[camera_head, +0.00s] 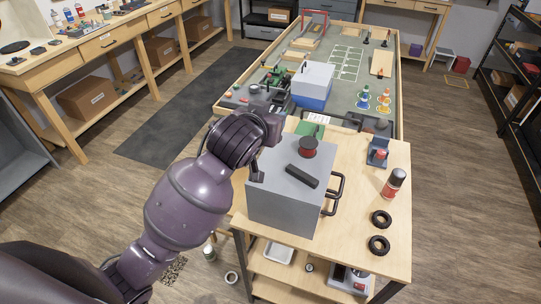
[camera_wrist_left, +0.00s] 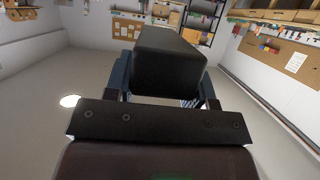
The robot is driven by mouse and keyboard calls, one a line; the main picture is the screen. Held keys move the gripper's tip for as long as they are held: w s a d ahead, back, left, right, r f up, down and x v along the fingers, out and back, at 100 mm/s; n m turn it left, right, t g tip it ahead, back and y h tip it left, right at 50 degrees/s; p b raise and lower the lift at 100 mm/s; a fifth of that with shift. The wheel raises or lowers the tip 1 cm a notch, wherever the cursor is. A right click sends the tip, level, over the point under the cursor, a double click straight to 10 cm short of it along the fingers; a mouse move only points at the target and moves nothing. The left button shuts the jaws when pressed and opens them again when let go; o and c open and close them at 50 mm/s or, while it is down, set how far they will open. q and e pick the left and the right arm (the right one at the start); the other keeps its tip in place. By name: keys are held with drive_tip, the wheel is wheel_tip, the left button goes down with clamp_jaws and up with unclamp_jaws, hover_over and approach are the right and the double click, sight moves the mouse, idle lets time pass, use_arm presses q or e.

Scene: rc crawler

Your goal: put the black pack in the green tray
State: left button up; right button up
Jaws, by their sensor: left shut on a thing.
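In the left wrist view, my left gripper (camera_wrist_left: 165,85) is shut on a black block, the black pack (camera_wrist_left: 172,58). The pack fills the space between the two fingers and points away from the palm. In the head view, my left arm reaches in from the left, with its hand over the left back corner of a grey box. The hand hides most of the grip there, and I cannot make out the held pack. A green surface (camera_head: 310,130), probably the green tray, shows just behind the grey box, which partly hides it. My right gripper is in neither view.
The grey box (camera_head: 280,205) with black handles stands on the near wooden table (camera_head: 385,250). A dark bar (camera_head: 302,177) and a red-black knob (camera_head: 309,147) are on its top. A blue-white box (camera_head: 312,86) is behind.

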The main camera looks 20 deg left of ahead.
sight(268, 168)
use_arm(q)
wheel_tip(268, 168, down, 12)
drive_tip(key=shift+r, duration=0.2)
idle(0.4)
drive_tip(key=shift+f, duration=0.1)
drive_tip(key=o, duration=0.8)
drive_tip(key=shift+f, duration=0.1)
drive_tip(key=shift+c, duration=0.2)
drive_tip(key=shift+o, duration=0.3)
drive_tip(key=shift+s+r, duration=0.1)
drive_tip(key=shift+r, duration=0.15)
drive_tip(key=v, duration=1.1)
drive_tip(key=shift+s+b, duration=0.3)
drive_tip(key=shift+s, duration=0.05)
